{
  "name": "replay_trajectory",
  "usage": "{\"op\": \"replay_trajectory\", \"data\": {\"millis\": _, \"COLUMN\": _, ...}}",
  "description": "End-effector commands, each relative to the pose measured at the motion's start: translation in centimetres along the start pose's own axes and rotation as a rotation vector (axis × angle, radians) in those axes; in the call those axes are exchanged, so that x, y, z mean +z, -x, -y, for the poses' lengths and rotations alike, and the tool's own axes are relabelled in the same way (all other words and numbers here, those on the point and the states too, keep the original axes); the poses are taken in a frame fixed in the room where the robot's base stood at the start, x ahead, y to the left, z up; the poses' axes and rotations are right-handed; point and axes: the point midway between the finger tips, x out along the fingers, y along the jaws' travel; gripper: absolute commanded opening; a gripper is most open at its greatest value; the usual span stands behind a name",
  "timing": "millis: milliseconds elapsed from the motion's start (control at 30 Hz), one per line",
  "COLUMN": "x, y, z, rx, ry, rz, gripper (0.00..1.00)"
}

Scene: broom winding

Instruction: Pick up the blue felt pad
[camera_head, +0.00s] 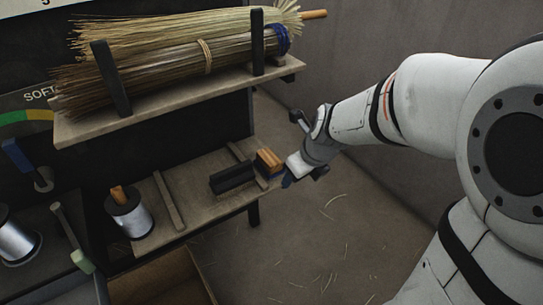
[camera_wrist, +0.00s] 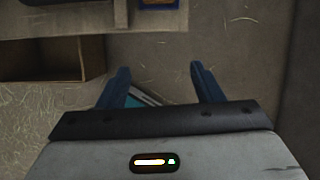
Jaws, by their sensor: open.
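A small stack at the right end of the lower shelf shows orange-brown wood (camera_head: 268,158) on top and a dark blue layer low down, which may be the blue felt pad. A blue patch edged in yellow-brown (camera_wrist: 158,3) is at the top edge of the wrist view, cut off by the frame. My gripper (camera_head: 287,182) is beside the shelf's right end, close to the stack, with a blue finger showing. In the wrist view my gripper (camera_wrist: 162,82) has its two blue fingers wide apart with nothing held between them.
A black block (camera_head: 232,177) lies left of the stack on the lower shelf (camera_head: 195,195). A wire spool (camera_head: 130,214) stands further left. Brooms (camera_head: 185,55) lie on the upper shelf (camera_head: 180,95) above. Straw-littered floor (camera_head: 320,230) is open at right. A teal-grey object (camera_wrist: 143,96) shows below the fingers.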

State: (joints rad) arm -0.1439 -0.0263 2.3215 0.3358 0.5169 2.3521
Motion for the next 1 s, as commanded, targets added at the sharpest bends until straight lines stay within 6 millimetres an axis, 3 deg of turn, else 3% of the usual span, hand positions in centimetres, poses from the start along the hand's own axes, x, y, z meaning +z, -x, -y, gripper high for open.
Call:
{"op": "replay_trajectory", "data": {"millis": 33, "x": -0.1, "y": -1.0, "z": 0.0, "rx": 0.001, "ry": -0.033, "rz": 0.002, "gripper": 0.6}}
{"op": "replay_trajectory", "data": {"millis": 167, "x": 0.7, "y": -1.8, "z": 0.1, "rx": 0.001, "ry": -0.076, "rz": 0.005, "gripper": 0.6}}
{"op": "replay_trajectory", "data": {"millis": 600, "x": 8.7, "y": -5.0, "z": 0.6, "rx": 0.001, "ry": -0.076, "rz": 0.005, "gripper": 0.6}}
{"op": "replay_trajectory", "data": {"millis": 1000, "x": 11.1, "y": -6.6, "z": 0.8, "rx": 0.002, "ry": -0.076, "rz": 0.004, "gripper": 0.6}}
